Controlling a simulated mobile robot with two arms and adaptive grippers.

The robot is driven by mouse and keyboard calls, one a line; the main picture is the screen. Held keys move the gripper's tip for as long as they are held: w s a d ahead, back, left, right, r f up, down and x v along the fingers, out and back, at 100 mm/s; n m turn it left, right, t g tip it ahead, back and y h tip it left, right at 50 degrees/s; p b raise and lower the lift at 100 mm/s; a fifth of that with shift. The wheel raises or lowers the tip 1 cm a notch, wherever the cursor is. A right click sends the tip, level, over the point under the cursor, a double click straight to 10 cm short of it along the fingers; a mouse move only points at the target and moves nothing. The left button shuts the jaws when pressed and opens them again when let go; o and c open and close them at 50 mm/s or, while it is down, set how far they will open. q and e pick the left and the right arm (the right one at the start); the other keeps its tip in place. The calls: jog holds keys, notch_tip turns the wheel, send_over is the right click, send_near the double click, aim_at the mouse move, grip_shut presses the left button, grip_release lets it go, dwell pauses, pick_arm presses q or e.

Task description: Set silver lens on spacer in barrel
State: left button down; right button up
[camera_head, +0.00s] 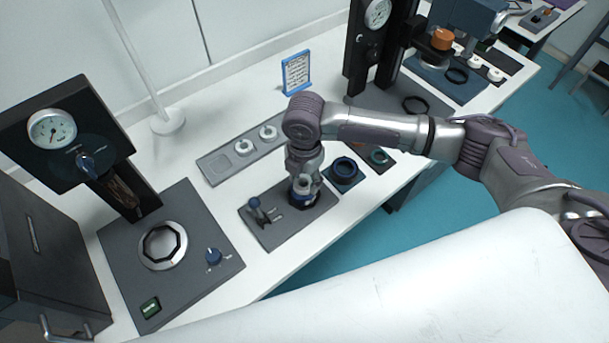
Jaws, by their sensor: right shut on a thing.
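My right gripper (304,192) points down over a dark grey fixture plate (272,233), at a dark blue round part (303,202) that looks like the barrel. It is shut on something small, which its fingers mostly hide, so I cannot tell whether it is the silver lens. The inside of the barrel and any spacer in it are hidden. I cannot tell whether the held thing touches the barrel. My left gripper is out of view.
A grey tray (215,168) with white-ringed parts lies behind. A gauge press (70,140) stands left, another (362,50) at the back.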

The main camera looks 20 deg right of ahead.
dwell(0.3)
jog(key=o, duration=1.2)
